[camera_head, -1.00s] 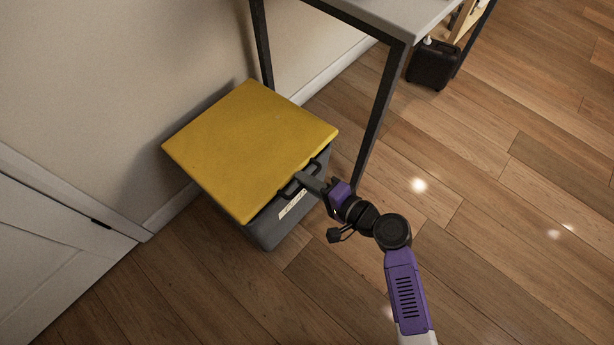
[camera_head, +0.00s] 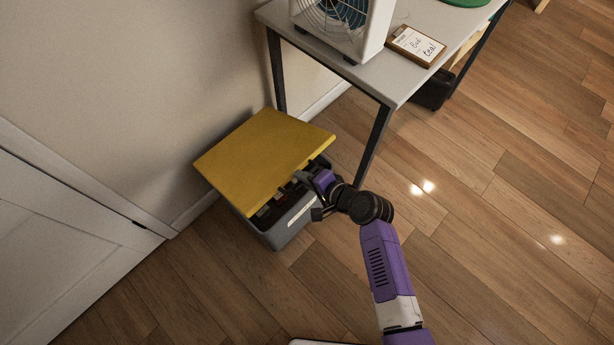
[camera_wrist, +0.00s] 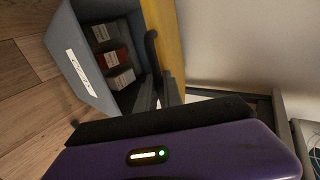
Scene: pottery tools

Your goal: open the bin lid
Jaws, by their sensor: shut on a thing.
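The grey bin (camera_head: 272,238) stands on the floor by the wall. Its yellow lid (camera_head: 262,158) is tilted up at the near side, leaving a gap above the rim. My gripper (camera_head: 303,178) is at the lid's near edge, shut on the dark lid handle (camera_wrist: 152,48); its fingertips are partly hidden. The wrist view shows the raised lid (camera_wrist: 166,35), the bin's labelled wall (camera_wrist: 70,40) and several small boxes (camera_wrist: 113,56) inside.
A grey-topped table (camera_head: 398,88) with dark legs stands close behind and right of the bin. It bears a fan (camera_head: 340,22) and a clipboard (camera_head: 416,46). A white door (camera_head: 60,265) is at the left. The wooden floor at right is clear.

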